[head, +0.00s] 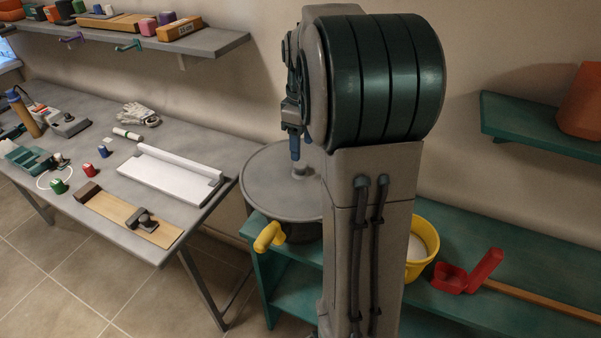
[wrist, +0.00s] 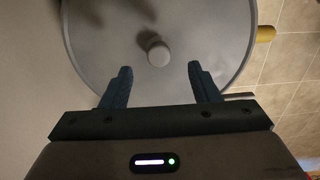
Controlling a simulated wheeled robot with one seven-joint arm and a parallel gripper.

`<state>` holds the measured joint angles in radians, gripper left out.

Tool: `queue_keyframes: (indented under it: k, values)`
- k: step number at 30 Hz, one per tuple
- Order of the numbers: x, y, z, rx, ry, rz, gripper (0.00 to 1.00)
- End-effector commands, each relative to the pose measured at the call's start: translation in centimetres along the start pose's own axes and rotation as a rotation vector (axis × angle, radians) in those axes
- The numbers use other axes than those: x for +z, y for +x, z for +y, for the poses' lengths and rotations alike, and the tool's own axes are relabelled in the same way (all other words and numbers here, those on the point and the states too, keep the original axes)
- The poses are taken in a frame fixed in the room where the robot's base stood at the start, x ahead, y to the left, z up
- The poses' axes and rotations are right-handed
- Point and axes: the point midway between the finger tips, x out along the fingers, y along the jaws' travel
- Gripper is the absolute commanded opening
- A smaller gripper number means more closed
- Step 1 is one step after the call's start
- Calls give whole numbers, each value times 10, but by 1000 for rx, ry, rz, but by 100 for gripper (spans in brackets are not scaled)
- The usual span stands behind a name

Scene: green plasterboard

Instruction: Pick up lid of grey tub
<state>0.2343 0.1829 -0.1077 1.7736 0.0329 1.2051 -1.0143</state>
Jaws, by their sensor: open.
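The grey tub (head: 299,229) stands on the green shelf unit, right of the work table. Its round grey lid (head: 272,188) lies on top, partly hidden behind my arm in the head view. The lid (wrist: 100,60) fills the upper part of the wrist view, with a pale round knob (wrist: 158,52) at its middle. My gripper (wrist: 160,78) is open over the lid, its two blue fingers to either side of the knob's line and a little short of it. In the head view my gripper (head: 295,160) is just above the lid near the knob (head: 299,173). Nothing is between the fingers.
A yellow hook-like part (head: 269,236) sticks out beside the tub. A yellow bucket (head: 424,250) and red dustpan (head: 470,275) stand right of my arm on the green shelf unit (head: 510,245). The grey work table (head: 200,130) at left holds several tools.

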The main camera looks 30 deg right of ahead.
Motion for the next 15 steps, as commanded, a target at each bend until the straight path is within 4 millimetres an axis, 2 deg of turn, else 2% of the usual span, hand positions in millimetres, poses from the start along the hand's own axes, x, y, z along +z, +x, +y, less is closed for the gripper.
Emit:
queue_keyframes:
  k: [5, 15]
  values:
    - [-1, 12, 0, -1, 0, -1, 56]
    - [-5, 56, 1, -2, 0, -1, 56]
